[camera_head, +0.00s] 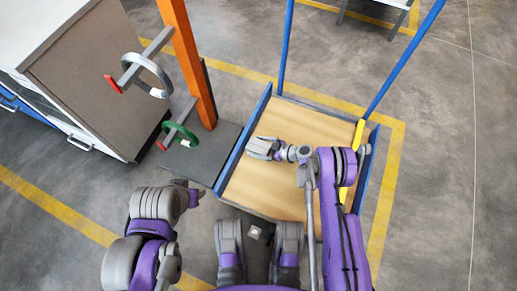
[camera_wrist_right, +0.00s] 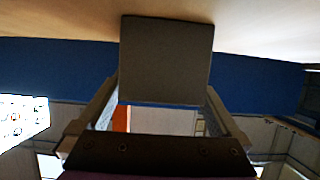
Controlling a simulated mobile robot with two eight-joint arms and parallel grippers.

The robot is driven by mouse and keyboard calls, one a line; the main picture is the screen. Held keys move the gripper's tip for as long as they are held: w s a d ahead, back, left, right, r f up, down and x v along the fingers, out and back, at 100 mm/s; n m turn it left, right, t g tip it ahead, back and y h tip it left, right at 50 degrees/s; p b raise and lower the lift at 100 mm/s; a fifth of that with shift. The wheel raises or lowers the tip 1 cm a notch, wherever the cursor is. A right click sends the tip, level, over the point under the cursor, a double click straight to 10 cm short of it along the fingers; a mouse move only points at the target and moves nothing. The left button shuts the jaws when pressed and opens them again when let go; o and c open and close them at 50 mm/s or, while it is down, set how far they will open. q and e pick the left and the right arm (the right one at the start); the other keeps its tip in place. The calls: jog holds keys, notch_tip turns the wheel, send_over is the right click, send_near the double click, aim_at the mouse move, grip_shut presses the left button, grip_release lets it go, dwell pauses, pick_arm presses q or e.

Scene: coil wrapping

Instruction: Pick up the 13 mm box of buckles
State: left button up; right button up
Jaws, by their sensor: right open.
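A plain dark grey box (camera_wrist_right: 167,60) shows in the right wrist view, against the wooden cart bed (camera_wrist_right: 60,18) and in front of the blue side wall. I see no label on it, so I cannot tell its size. My right gripper (camera_head: 262,148) is low over the left part of the cart bed in the head view and hides the box there. Its open fingers (camera_wrist_right: 160,112) lie on either side of the box in the wrist view; I cannot tell whether they touch it. My left arm is at the lower left in the head view, with its fingers not clear.
The wheeled cart bed (camera_head: 285,200) has low blue walls and tall blue posts. An orange post (camera_head: 187,62) on a dark base stands left of it, with a grey coil (camera_head: 147,75) and a green coil (camera_head: 180,134). A brown-sided cabinet (camera_head: 95,75) is further left. Floor on the right is clear.

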grip_shut()
dwell(0.3)
jog(key=shift+r, duration=0.1)
